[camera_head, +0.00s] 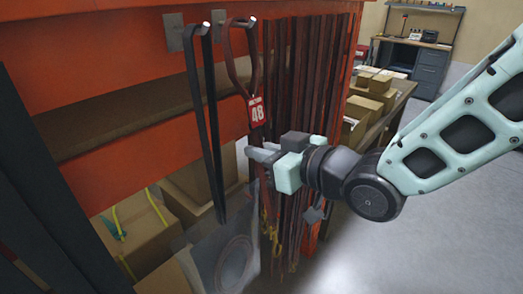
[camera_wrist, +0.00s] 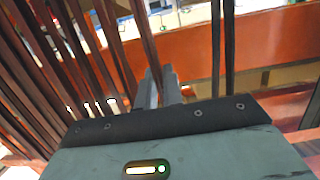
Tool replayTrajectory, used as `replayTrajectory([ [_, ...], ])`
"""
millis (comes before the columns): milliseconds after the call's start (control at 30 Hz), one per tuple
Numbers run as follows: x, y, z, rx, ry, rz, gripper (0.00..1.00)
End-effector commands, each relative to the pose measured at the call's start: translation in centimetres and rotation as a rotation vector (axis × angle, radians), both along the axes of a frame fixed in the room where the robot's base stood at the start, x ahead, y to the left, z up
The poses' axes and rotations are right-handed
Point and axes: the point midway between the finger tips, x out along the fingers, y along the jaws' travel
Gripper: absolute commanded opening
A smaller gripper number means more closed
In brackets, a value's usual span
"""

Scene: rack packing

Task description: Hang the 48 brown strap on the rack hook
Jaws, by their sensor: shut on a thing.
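The brown strap (camera_head: 233,66) carries a red and white tag marked 48 (camera_head: 257,112). Its upper loop is at a rack hook (camera_head: 241,22) on the orange beam; I cannot tell whether the hook bears it. My gripper (camera_head: 255,155) is shut on the strap just below the tag. In the wrist view, the brown strap (camera_wrist: 147,45) runs down to the closed fingers of my gripper (camera_wrist: 158,88). The fingers cover the pinched part.
A black strap (camera_head: 208,120) hangs from the hook to the left. Several brown straps (camera_head: 310,90) hang close together on the right. Cardboard boxes (camera_head: 140,230) stand on the shelf below. A table with boxes (camera_head: 372,95) and a workbench (camera_head: 425,60) stand beyond; open floor lies right.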

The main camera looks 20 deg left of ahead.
Motion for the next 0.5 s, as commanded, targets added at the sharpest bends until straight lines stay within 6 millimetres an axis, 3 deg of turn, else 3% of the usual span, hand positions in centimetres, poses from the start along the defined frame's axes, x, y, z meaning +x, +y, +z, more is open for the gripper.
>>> replayTrajectory([
  [267,-0.01,0.01,0.04,0.001,0.000,0.000,0.00],
  [300,-0.01,0.01,0.05,0.001,0.000,0.000,0.17],
  [367,-0.01,0.01,0.04,0.001,0.000,0.000,0.33],
  [500,-0.01,0.01,0.03,0.001,0.000,0.000,0.34],
])
